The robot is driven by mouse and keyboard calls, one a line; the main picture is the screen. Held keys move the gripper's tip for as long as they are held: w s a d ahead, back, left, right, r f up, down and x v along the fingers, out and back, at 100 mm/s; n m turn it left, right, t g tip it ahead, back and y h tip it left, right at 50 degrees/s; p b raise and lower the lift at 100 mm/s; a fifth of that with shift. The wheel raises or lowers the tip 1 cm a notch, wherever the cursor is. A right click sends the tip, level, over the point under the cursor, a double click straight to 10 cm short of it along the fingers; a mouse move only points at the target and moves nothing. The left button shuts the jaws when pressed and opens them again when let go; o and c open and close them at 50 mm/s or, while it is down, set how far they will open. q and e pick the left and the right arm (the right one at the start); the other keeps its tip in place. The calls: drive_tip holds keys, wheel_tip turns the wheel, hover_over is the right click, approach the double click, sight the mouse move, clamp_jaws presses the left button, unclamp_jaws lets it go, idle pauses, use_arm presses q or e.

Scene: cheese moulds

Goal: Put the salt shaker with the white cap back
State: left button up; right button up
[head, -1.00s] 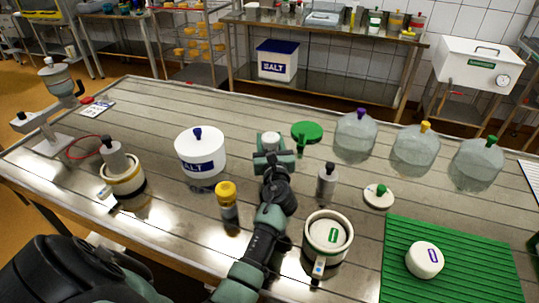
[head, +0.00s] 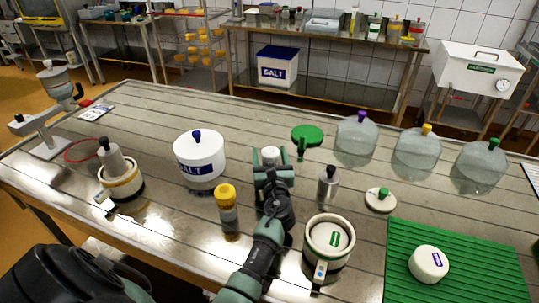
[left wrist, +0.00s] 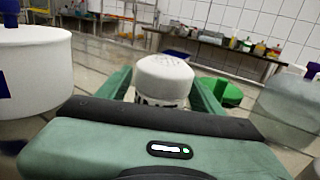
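The salt shaker with the white cap (head: 270,155) is upright near the middle of the steel table. In the left wrist view its perforated white cap (left wrist: 165,72) stands between two green fingers. My left gripper (head: 272,176) is around it and appears shut on it. The shaker's lower part is hidden by the gripper, so I cannot tell whether its base touches the table. A shaker with a yellow cap (head: 227,207) stands nearer me, left of my left arm. My right gripper is out of view.
A white SALT tub (head: 199,160) stands to the left. A green lid (head: 307,134) lies behind the gripper. A grey-bodied item with a black knob (head: 328,185), a white mould (head: 328,243) and a green mat (head: 470,280) are to the right. Jugs (head: 356,140) line the back right.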

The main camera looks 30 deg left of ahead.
use_arm(q)
drive_tip(key=shift+r, duration=0.15)
drive_tip(key=shift+s+d, duration=0.2)
drive_tip(key=shift+s, duration=0.05)
drive_tip(key=p+v, duration=0.2)
drive_tip(key=v, duration=0.9)
drive_tip(key=shift+s+d, duration=0.15)
